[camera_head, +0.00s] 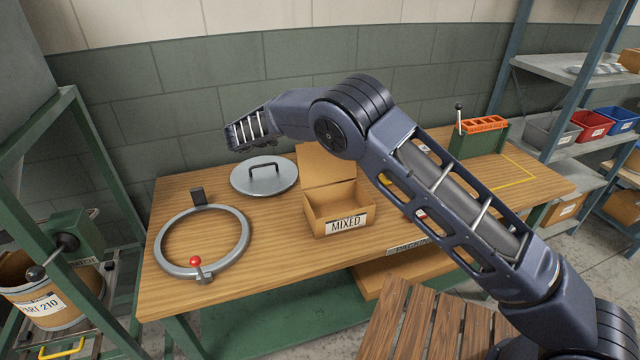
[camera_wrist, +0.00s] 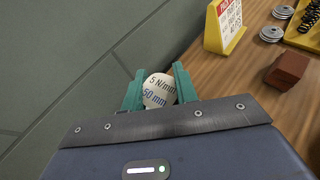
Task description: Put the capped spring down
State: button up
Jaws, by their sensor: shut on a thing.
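The capped spring (camera_wrist: 159,91) shows in the wrist view as a white rounded piece marked "5 N/mm 50 mm". My gripper (camera_wrist: 158,77) is shut on it, with one green finger on each side. The rest of the spring is hidden. In the wrist view it is in front of the grey wall, close to the wooden workbench edge (camera_wrist: 205,62); its height over the bench cannot be told. In the head view my arm reaches over the bench (camera_head: 275,255) to the left, and the fingers and spring cannot be made out.
On the bench are an open "MIXED" box (camera_head: 345,222), a grey lid (camera_head: 264,176), a ring clamp (camera_head: 163,245) and an orange rack (camera_head: 485,123). The wrist view shows a yellow sign (camera_wrist: 225,25), a brown-red block (camera_wrist: 287,71), grey discs (camera_wrist: 271,33) and a yellow tray (camera_wrist: 298,41) with springs.

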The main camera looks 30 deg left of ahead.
jog(key=s+f+m+h, duration=0.2)
jog(key=s, duration=1)
jog(key=s+a+f+m+g+h, duration=0.1)
jog(key=s+f+m+h, duration=0.1)
jog(key=s, duration=1.1)
jog(key=s+a+f+m+h, duration=0.1)
jog(key=s+f, duration=0.3)
jog(key=s, duration=0.9)
jog(key=shift+a+f+m+g+h, duration=0.1)
jog(key=shift+a+m+g+h, duration=0.1)
jog(key=shift+m+g+h, duration=0.35)
jog(key=shift+s+d+h, duration=0.1)
jog(key=shift+d+h, duration=0.05)
jog(key=shift+h, duration=0.2)
jog(key=w+d, duration=0.7)
jog(key=w, duration=0.5)
jog(key=w+d, duration=0.7)
jog(key=w, duration=0.6)
jog(key=w+d, duration=0.7)
jog(key=w, duration=0.6)
jog(key=shift+w+d, duration=0.15)
jog(key=shift+w+d+f, duration=0.1)
jog(key=shift+w+f, duration=0.05)
jog(key=shift+f, duration=0.75)
jog(key=shift+w+d+f, duration=0.1)
jog(key=shift+w+f, duration=0.05)
jog(key=shift+f, duration=0.75)
jog(key=o, duration=1)
jog(key=shift+o, duration=0.2)
